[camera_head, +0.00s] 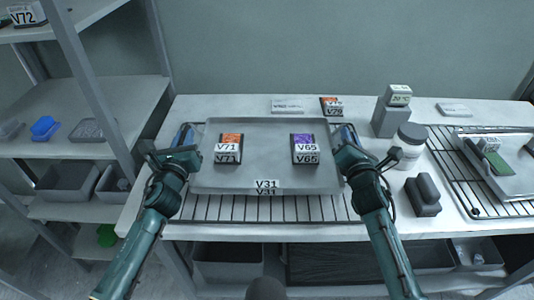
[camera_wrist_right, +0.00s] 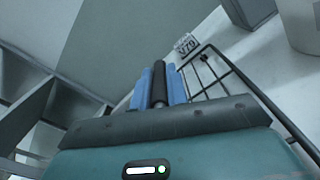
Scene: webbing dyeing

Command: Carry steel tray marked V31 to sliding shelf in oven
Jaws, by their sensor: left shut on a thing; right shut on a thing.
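The steel tray marked V31 (camera_head: 268,170) is a shallow grey tray in the middle of the head view, its label on the front rim. It carries a box marked V71 (camera_head: 229,148) with an orange top and a box marked V65 (camera_head: 304,149) with a purple top. My left gripper (camera_head: 187,137) is shut on the tray's left edge. My right gripper (camera_head: 346,137) is shut on its right edge; its blue fingers show in the right wrist view (camera_wrist_right: 158,85). The tray is over a wire rack; I cannot tell how far above. No oven is recognisable.
The wire rack (camera_head: 215,208) lies on the white table (camera_head: 390,229). To the right are a lidded jar (camera_head: 411,138), a dark block (camera_head: 423,194) and another tray (camera_head: 513,182) on a rack. Behind is a small box (camera_head: 331,105). Open shelving (camera_head: 60,148) stands left.

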